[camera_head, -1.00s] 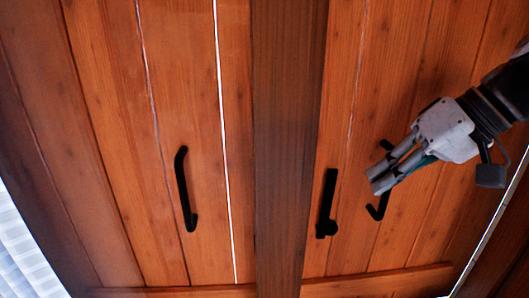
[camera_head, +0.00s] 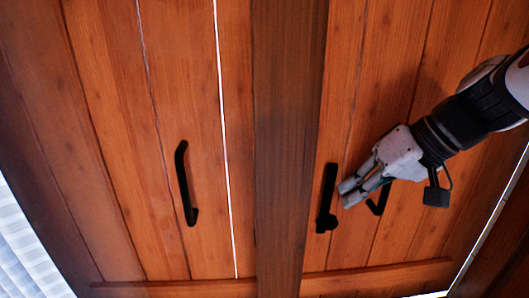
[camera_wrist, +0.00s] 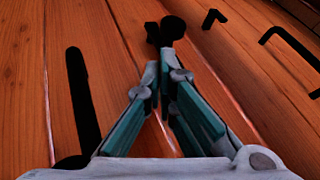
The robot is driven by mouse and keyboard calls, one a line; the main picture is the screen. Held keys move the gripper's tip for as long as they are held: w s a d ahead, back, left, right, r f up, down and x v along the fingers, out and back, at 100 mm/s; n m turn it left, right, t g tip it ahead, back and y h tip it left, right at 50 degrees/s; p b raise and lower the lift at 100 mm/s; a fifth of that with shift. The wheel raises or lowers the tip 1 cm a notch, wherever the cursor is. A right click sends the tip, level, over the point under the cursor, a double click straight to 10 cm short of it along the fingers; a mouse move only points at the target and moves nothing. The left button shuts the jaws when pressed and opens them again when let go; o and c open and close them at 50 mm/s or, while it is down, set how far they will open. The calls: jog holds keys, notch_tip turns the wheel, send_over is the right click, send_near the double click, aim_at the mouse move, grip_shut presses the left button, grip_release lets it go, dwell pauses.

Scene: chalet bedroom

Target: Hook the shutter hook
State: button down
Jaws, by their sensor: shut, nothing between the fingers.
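A black shutter hook (camera_head: 328,190) hangs as an upright bar on the wooden shutter, just right of the dark vertical board, with a rounded knob at its lower end. My gripper (camera_head: 346,193) is shut and empty, its fingertips close to the right side of this bar. Contact cannot be told. In the wrist view, the shut fingertips (camera_wrist: 164,62) point towards a dark round knob (camera_wrist: 173,28). A black handle (camera_head: 377,203) on the same shutter is partly hidden behind my gripper. Another black handle (camera_head: 184,185) is on the left shutter.
The dark vertical board (camera_head: 287,140) stands between the two handles. A bright narrow gap (camera_head: 222,110) runs down to its left. A wooden crosspiece (camera_head: 385,276) lies below. The wrist view also shows a black bar (camera_wrist: 84,100) at left and a bent handle (camera_wrist: 290,45) at right.

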aim_at(325, 189)
jog(key=shift+s+a+h+p, duration=0.1)
jog(key=shift+a+h+p, duration=0.2)
jog(key=shift+h+p, duration=0.3)
jog(key=shift+a+r+h+p, duration=0.15)
jog(key=shift+a+h+p, duration=0.05)
jog(key=shift+h+p, duration=0.15)
jog(key=shift+a+r+n+h+p, duration=0.3)
jog(key=shift+a+h+p, duration=0.15)
jog(key=shift+a+p, duration=0.2)
jog(key=shift+a, duration=1.6)
jog(key=shift+a+f, duration=0.25)
jog(key=shift+a, duration=0.6)
jog(key=shift+a+f, duration=0.25)
jog(key=shift+a, duration=0.6)
jog(key=shift+r, duration=0.1)
jog(key=v, duration=1.1)
jog(key=shift+r, duration=0.35)
